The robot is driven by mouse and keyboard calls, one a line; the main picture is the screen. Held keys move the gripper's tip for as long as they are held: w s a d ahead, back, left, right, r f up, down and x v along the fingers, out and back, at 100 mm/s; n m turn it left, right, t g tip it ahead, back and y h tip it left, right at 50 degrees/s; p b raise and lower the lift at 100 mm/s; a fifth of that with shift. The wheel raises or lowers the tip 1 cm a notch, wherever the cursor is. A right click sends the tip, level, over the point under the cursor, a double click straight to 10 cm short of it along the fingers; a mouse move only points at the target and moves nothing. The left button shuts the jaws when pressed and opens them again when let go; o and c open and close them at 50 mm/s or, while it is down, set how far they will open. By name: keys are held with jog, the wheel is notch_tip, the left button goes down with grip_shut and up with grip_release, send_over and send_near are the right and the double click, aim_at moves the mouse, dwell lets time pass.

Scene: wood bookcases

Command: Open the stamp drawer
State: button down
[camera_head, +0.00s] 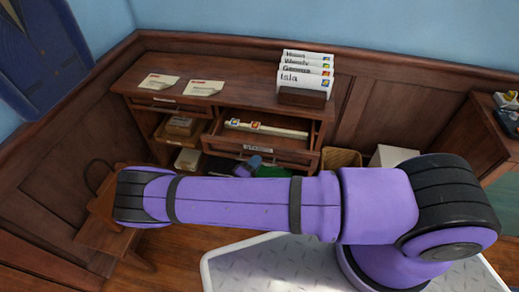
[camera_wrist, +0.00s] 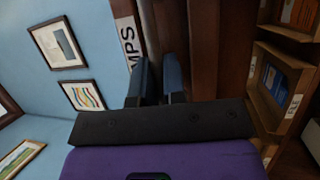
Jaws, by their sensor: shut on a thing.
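The stamp drawer (camera_head: 290,156) is in the wooden desk in the head view and stands pulled out, its inside showing. A pale strip with small coloured stamps lies in it. Its white label shows in the wrist view (camera_wrist: 129,42), turned sideways, with the letters "MPS" readable. My gripper (camera_head: 247,166) is low at the drawer's front, just under the label, partly behind my arm. In the wrist view the blue fingers of my gripper (camera_wrist: 157,75) reach to the drawer front beside the label, shut on the drawer handle. The handle itself is hidden between them.
The desk (camera_head: 226,85) carries papers (camera_head: 204,88) and a card holder (camera_head: 302,97) with name cards. A closed drawer (camera_head: 167,104) and open shelves are at its left. A wooden chair (camera_head: 105,225) stands at the left. Framed pictures (camera_wrist: 57,45) hang on the blue wall.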

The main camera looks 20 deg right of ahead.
jog(key=shift+s+a, duration=0.55)
jog(key=shift+s, duration=0.35)
jog(key=shift+s+a, duration=0.5)
jog(key=shift+s, duration=0.35)
jog(key=c, duration=1.5)
grip_release()
jog(key=shift+a, duration=0.1)
jog(key=v, duration=1)
jog(key=shift+s+a+f, duration=0.2)
jog(key=shift+s, duration=0.05)
jog(key=shift+r, duration=0.1)
